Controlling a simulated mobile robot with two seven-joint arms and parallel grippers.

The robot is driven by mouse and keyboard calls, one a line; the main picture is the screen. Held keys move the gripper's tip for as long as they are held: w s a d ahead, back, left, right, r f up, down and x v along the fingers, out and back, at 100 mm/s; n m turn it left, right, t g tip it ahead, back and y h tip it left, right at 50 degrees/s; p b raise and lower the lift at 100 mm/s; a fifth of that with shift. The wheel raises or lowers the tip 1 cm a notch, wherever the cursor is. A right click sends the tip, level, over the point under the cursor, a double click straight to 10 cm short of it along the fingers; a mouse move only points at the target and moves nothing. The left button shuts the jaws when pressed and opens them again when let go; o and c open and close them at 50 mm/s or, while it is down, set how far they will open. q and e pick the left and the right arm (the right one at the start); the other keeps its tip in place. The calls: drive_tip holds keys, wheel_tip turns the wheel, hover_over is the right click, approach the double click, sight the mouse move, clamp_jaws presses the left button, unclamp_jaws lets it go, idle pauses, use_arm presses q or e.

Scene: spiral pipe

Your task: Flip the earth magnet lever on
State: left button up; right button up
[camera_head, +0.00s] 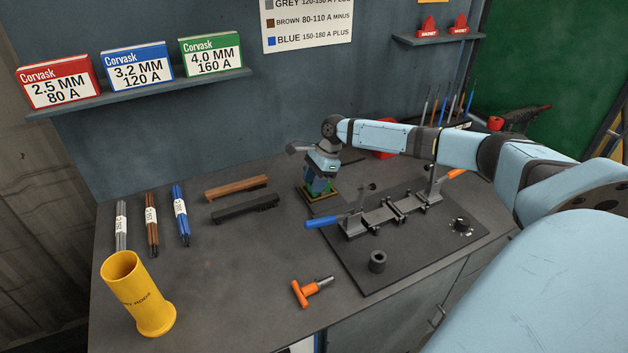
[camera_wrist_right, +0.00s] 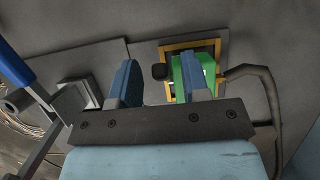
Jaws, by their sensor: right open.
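The earth magnet (camera_wrist_right: 179,75) shows in the right wrist view as a green block on a square yellow frame. A black knob (camera_wrist_right: 160,72), which looks like the end of its lever, sticks out on the block's left side. My right gripper (camera_wrist_right: 161,82) is open, its two blue fingers apart with the knob in the gap between them as seen here. The right finger overlaps the green block; I cannot tell whether it touches. In the head view my right gripper (camera_head: 321,184) points down over the magnet's yellow base (camera_head: 318,198) and hides most of it. My left gripper is not in view.
A dark plate (camera_head: 375,270) with a clamp fixture and blue handle (camera_head: 323,220) lies right of the magnet. Two brushes (camera_head: 240,187) lie to the left. An orange-handled tool (camera_head: 308,291) and yellow cup (camera_head: 138,295) are nearer. A cable (camera_wrist_right: 262,80) runs beside the magnet.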

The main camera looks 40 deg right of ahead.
drive_tip(key=shift+c, duration=0.2)
clamp_jaws()
